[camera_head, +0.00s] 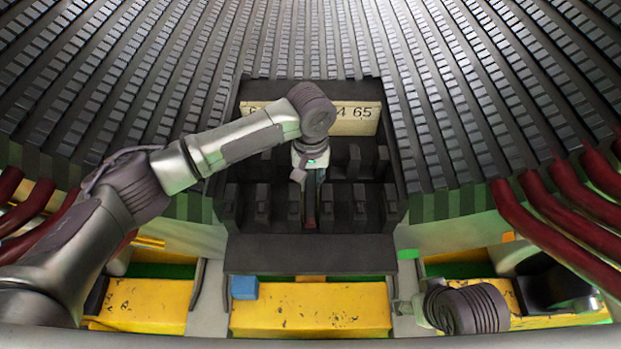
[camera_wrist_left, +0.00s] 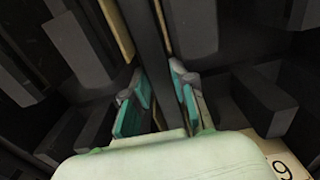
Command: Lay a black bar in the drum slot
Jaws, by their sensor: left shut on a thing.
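My left gripper (camera_head: 311,190) reaches down into the dark recess at the front middle of the drum (camera_head: 200,90). In the left wrist view its teal fingers (camera_wrist_left: 160,100) are shut on a black bar (camera_wrist_left: 146,45), which runs between them toward the top of the picture. The gripper hides most of this bar in the head view. The drum's ribbed surface carries many long parallel slots, and I cannot tell which is the task's slot. My right arm (camera_head: 465,307) is low at the right; its gripper fingers are too unclear to read.
Dark blocks (camera_head: 262,203) stand in rows in the recess around the left gripper. A pale numbered plate (camera_head: 358,117) is behind them. Red tubes (camera_head: 540,225) flank the right side. A blue cube (camera_head: 244,287) sits by a yellow beam (camera_head: 310,310) in front.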

